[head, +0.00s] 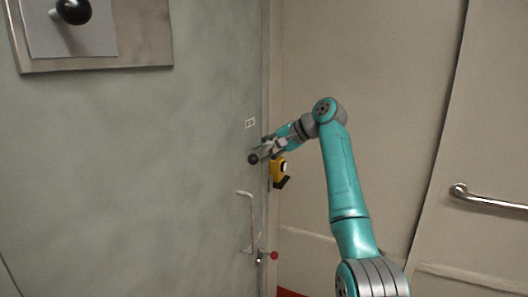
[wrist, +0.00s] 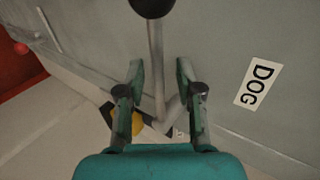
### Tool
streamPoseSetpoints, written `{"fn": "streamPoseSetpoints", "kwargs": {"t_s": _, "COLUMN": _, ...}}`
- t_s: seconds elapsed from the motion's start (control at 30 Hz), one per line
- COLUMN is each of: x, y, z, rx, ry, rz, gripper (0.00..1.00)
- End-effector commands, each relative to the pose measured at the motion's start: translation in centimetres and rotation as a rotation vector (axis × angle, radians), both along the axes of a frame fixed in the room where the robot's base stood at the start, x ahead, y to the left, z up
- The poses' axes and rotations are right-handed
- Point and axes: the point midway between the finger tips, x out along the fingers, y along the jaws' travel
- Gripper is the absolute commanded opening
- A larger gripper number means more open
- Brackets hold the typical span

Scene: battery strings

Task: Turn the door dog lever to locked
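The dog lever is a grey rod with a black ball knob (head: 253,159) at its end, on the grey-green door. In the wrist view its rod (wrist: 156,65) runs between my gripper's fingers, and its knob (wrist: 152,6) is cut off by the top edge. My gripper (head: 266,151) is at the lever, just right of the knob in the head view. In the wrist view my gripper (wrist: 160,78) is open, with one finger on each side of the rod and gaps showing. A DOG label (wrist: 259,84) is beside the lever. The lever's pivot end is partly hidden by my gripper.
A yellow and black part (head: 279,172) sits by the door edge below my gripper. Lower down are a pull handle (head: 249,222) and a red knob (head: 274,255). A grab rail (head: 488,198) is on the right wall. A framed plate (head: 95,55) is at upper left.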

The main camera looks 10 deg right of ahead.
Motion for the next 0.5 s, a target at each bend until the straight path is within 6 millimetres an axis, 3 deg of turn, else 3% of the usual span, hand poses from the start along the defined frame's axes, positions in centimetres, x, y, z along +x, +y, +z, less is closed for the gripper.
{"fn": "streamPoseSetpoints", "kwargs": {"t_s": 0.17, "x": -0.6, "y": -1.0, "z": 0.8, "rx": 0.0, "ry": -0.002, "rz": -0.001, "gripper": 0.36}}
{"fn": "streamPoseSetpoints", "kwargs": {"t_s": 0.5, "x": -3.8, "y": -5.5, "z": 4.5, "rx": 0.0, "ry": -0.004, "rz": -0.003, "gripper": 0.36}}
